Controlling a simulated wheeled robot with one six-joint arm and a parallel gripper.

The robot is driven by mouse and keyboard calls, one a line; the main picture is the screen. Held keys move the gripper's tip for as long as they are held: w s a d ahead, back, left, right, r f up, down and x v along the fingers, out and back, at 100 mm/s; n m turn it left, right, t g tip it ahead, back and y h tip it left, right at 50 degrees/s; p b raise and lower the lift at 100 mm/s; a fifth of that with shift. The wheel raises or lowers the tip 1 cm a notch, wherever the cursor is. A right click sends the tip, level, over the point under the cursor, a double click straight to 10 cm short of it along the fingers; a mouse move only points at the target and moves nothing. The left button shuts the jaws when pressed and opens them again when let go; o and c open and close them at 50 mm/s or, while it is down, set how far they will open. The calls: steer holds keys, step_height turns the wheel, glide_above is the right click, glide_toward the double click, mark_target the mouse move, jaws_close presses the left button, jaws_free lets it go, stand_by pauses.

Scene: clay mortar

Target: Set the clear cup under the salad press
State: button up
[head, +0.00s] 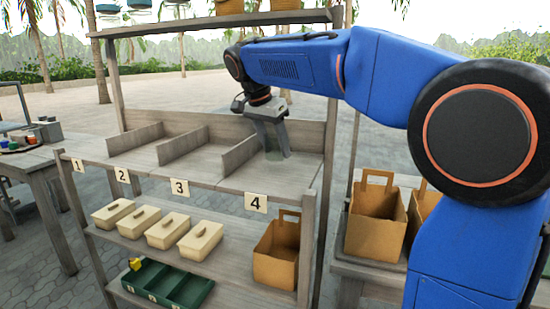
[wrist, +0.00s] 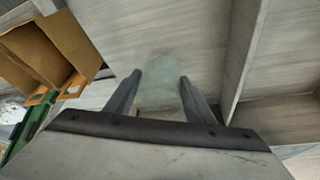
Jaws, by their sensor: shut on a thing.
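The clear cup (wrist: 160,84) is pale, greenish and see-through. In the wrist view it is between the two fingers of my gripper (wrist: 160,78), which is shut on it. In the head view my gripper (head: 273,145) points down over the bay marked 4, and the cup (head: 273,153) shows only faintly between the fingers. I cannot tell whether the cup touches the shelf board. I cannot make out a salad press in either view.
Wooden dividers split the upper shelf (head: 205,172) into bays, which look empty apart from the cup. Below are several lidded boxes (head: 112,213), a paper bag (head: 277,252) and a green tray (head: 190,292). Bags (head: 375,225) stand at right; a table (head: 30,160) stands at left.

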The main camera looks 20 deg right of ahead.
mark_target(275, 157)
steer(key=shift+f, duration=1.75)
steer(key=shift+f, duration=0.15)
steer(key=o, duration=1.2)
steer(key=shift+c, duration=0.2)
